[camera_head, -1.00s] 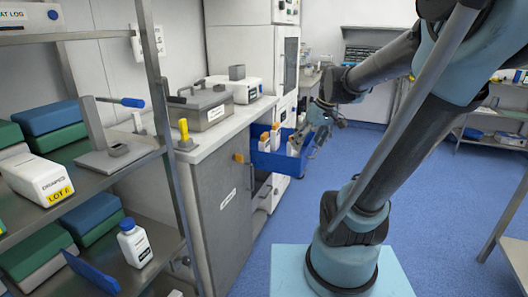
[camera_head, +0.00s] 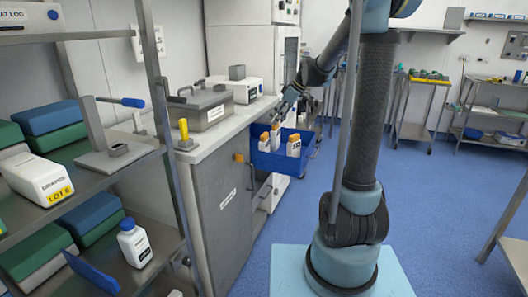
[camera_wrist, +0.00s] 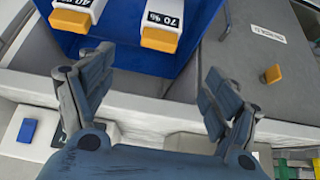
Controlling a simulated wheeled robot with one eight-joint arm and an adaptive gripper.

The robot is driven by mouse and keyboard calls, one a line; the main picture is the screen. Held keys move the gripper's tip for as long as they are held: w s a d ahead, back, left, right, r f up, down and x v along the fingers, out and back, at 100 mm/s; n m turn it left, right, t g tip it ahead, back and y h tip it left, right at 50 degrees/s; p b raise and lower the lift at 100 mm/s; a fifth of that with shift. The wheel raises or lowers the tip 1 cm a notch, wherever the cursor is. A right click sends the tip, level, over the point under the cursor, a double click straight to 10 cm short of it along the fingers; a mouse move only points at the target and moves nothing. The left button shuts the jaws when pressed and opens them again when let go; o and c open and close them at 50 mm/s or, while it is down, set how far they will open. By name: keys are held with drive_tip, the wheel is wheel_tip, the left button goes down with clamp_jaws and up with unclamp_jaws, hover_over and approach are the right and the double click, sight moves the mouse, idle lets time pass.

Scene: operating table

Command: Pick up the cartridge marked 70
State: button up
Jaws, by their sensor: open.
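The cartridge marked 70 (camera_wrist: 166,22) is white with an orange end and a black label reading 70 %. It stands in a blue bin (camera_wrist: 122,50), at the top of the wrist view, partly cut off by the frame. A similar cartridge marked 40 (camera_wrist: 80,14) is to its left. In the head view the blue bin (camera_head: 268,162) holds several orange-topped cartridges, with labels too small to read. My gripper (camera_wrist: 155,78) is open and empty, its fingers spread apart below the cartridges in the picture. In the head view my gripper (camera_head: 288,100) is above the bin's far side.
A grey counter (camera_head: 190,150) stands left of the bin, with a metal box (camera_head: 207,112) and a yellow-handled tool (camera_head: 184,130). A white cabinet (camera_head: 245,50) rises behind. A shelf rack with bottles and boxes is at the left. The blue floor (camera_head: 440,210) is open at the right.

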sight(265, 134)
drive_tip(key=x, duration=1.1)
drive_tip(key=shift+a+f, duration=0.1)
drive_tip(key=shift+f, duration=0.15)
drive_tip(key=x, duration=0.5)
drive_tip(key=shift+w+f, duration=0.15)
drive_tip(key=shift+w, duration=0.1)
drive_tip(key=c, duration=1.2)
